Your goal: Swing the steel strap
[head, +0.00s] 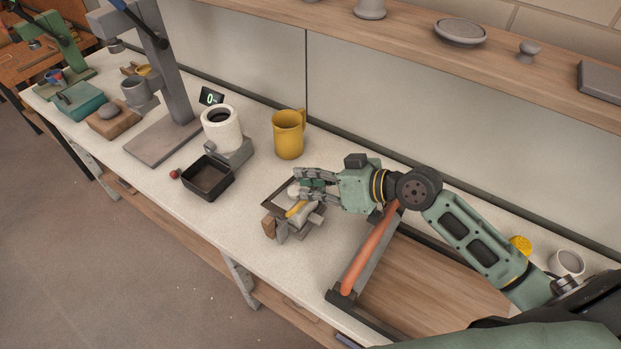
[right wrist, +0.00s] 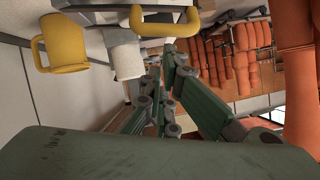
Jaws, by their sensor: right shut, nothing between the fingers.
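A long grey metal bar (head: 377,262) lies beside an orange rod (head: 368,252) along the left side of a wooden board; I cannot tell for sure whether this bar is the steel strap. My right gripper (head: 307,184) is shut and empty, over a small dark-framed stand (head: 274,193) on the white worktop. Its fingers hide part of the stand and a yellow piece (head: 297,209) there; I cannot tell whether they touch. The fingers also show in the right wrist view (right wrist: 165,95). My left gripper is out of view.
A yellow mug (head: 289,136), a white cylinder (head: 221,129) and a black square tray (head: 207,180) stand to the left of the gripper. A grey column (head: 170,70) rises farther left. A wooden shelf (head: 400,35) runs above. Bare worktop lies in front of the tray.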

